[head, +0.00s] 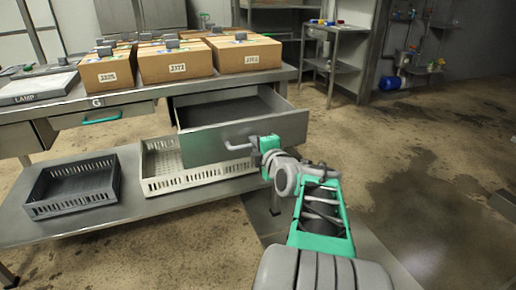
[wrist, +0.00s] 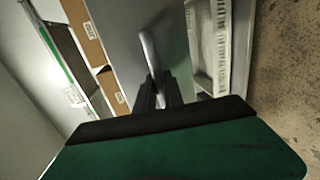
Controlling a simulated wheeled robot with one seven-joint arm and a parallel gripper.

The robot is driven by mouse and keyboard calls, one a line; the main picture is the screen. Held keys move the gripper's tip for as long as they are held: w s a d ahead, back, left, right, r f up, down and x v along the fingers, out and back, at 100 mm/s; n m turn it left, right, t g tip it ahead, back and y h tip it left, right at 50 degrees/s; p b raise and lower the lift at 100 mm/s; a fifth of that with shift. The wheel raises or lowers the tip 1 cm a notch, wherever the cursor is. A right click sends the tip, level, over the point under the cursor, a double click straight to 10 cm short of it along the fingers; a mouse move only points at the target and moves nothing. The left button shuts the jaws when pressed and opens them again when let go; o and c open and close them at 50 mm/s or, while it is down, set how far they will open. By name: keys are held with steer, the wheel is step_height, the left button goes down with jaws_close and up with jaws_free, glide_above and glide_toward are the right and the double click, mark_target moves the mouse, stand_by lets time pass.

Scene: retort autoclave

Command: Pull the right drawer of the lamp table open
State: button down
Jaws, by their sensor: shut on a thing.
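The lamp table (head: 70,109) is a steel bench with a "LAMP" label at its left. Its right drawer (head: 206,147) is pulled well out, and its grey interior shows empty. The drawer's bar handle (head: 238,146) is on the front panel. My gripper (head: 258,146) is at the right part of the handle, shut on it. In the wrist view the handle (wrist: 149,52) runs down between the dark fingers (wrist: 160,92), with the drawer front (wrist: 125,35) behind.
Several cardboard boxes (head: 176,65) stand on the tabletop. A middle drawer with a green handle (head: 101,117) is shut. A dark crate (head: 75,190) and a white crate (head: 160,185) sit on the lower shelf (head: 120,220). The floor (head: 400,150) to the right is open.

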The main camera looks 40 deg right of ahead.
steer(key=shift+s+a, duration=0.15)
steer(key=shift+a, duration=0.05)
steer(key=c, duration=1.7)
jaws_free()
steer(key=shift+d, duration=0.1)
steer(key=shift+s, duration=0.15)
steer(key=p+v, duration=0.1)
steer(key=v, duration=0.6)
steer(key=shift+s, duration=0.25)
